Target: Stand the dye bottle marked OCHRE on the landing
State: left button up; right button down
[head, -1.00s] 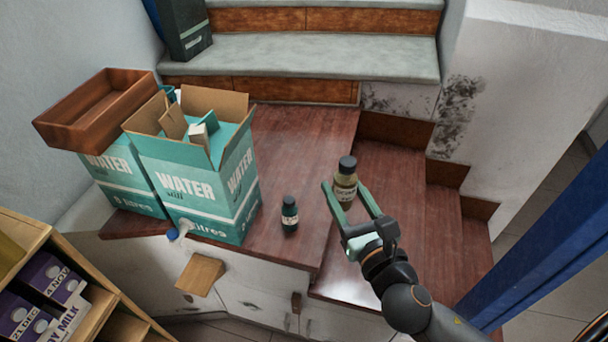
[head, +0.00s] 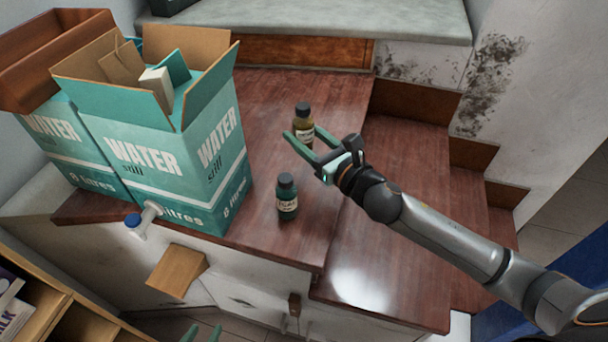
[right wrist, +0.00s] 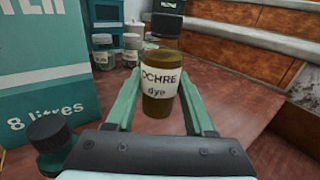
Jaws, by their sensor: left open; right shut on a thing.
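The OCHRE dye bottle (head: 304,128), brown-yellow with a black cap and pale label, is upright between the fingers of my right gripper (head: 304,143). In the right wrist view its label (right wrist: 160,84) reads "OCHRE dye", and my right gripper (right wrist: 160,105) is shut on it. The bottle is over the red-brown wooden landing (head: 270,95), right of the water box; I cannot tell whether its base touches the wood. My left gripper (head: 202,333) shows only its green fingertips at the bottom edge of the head view, open and empty.
A dark bottle (head: 287,200) stands near the landing's front edge, close to my right gripper; it also shows in the right wrist view (right wrist: 52,145). Water boxes (head: 165,170) fill the left. Small jars (right wrist: 104,52) stand behind. Steps (head: 400,160) drop away at right.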

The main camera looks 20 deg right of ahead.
notch_tip(320, 180, down, 3)
jog(key=shift+f+b, duration=0.2)
jog(key=shift+b, duration=0.3)
jog(key=shift+f, duration=0.5)
notch_tip(320, 180, down, 3)
jog(key=shift+r+b, duration=0.2)
jog(key=shift+b, duration=0.55)
jog(key=shift+f, duration=0.4)
jog(key=shift+r, duration=0.1)
jog(key=shift+c, duration=1.4)
grip_release()
